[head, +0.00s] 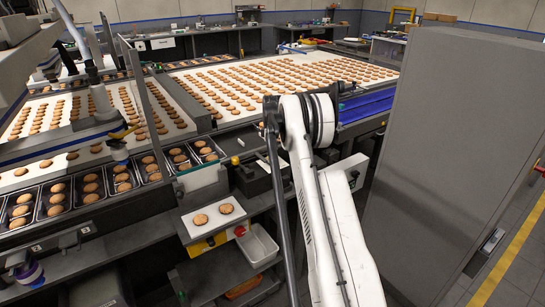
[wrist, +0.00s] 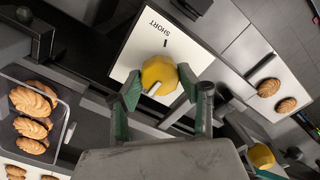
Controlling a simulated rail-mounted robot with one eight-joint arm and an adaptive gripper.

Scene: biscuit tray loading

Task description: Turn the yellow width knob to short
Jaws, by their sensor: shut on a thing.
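The yellow width knob (wrist: 163,72) sits on a white plate (wrist: 128,62) in the wrist view. The plate bears the word SHORT and a dark tick above the knob. A pale line shows on the knob's lower side, away from that tick. My gripper (wrist: 158,88) has its green-padded fingertips on either side of the knob and is shut on it. In the head view my arm hides the gripper, and I cannot make out the knob there.
Trays of biscuits (wrist: 65,112) lie left in the wrist view. Another yellow part (wrist: 261,156) is lower right. A tall grey cabinet (head: 450,150) stands right of my arm.

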